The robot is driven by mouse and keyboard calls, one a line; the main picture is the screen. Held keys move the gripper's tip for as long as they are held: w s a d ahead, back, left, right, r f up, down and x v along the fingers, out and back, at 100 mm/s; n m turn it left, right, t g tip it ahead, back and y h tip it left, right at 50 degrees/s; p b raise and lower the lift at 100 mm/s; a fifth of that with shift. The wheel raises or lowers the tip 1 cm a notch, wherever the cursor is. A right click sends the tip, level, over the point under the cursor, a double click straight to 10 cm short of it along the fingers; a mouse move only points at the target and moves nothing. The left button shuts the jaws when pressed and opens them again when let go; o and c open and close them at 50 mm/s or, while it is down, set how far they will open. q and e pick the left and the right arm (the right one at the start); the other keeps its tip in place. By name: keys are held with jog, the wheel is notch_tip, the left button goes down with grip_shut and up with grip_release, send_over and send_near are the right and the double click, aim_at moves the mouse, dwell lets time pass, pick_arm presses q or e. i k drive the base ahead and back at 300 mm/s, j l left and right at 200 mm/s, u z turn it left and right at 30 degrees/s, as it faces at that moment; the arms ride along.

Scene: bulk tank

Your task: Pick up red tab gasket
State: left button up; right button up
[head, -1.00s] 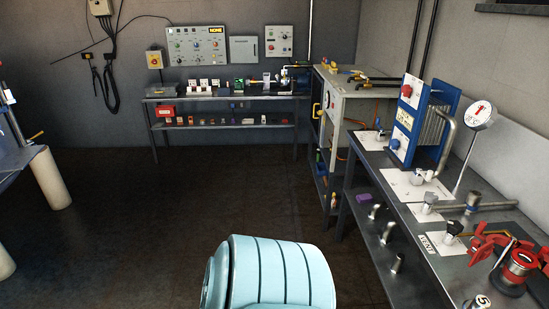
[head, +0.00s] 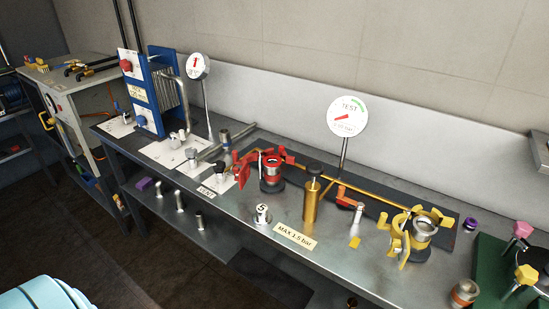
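I cannot make out a red tab gasket for certain in the head view. A red clamp-like fitting (head: 271,172) with red levers stands on the metal bench (head: 226,203), and a small red-orange piece (head: 347,199) lies to its right near a short silver post. I cannot tell whether a gasket is in or under either. Neither of my grippers is in view.
A yellow lever fitting (head: 415,236), a brass cylinder (head: 312,203) and a round TEST gauge (head: 347,117) stand on the bench. A blue plate unit (head: 153,95) is at its far left end. Dark floor (head: 62,225) is clear at left.

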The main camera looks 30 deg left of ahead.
aim_at(280, 148)
jog(key=j+z, duration=0.2)
jog(key=j, duration=0.2)
jog(key=k+j+z, duration=0.2)
jog(key=j, duration=0.2)
jog(key=j+z, duration=0.2)
jog(key=j, duration=0.25)
jog(key=k, duration=0.05)
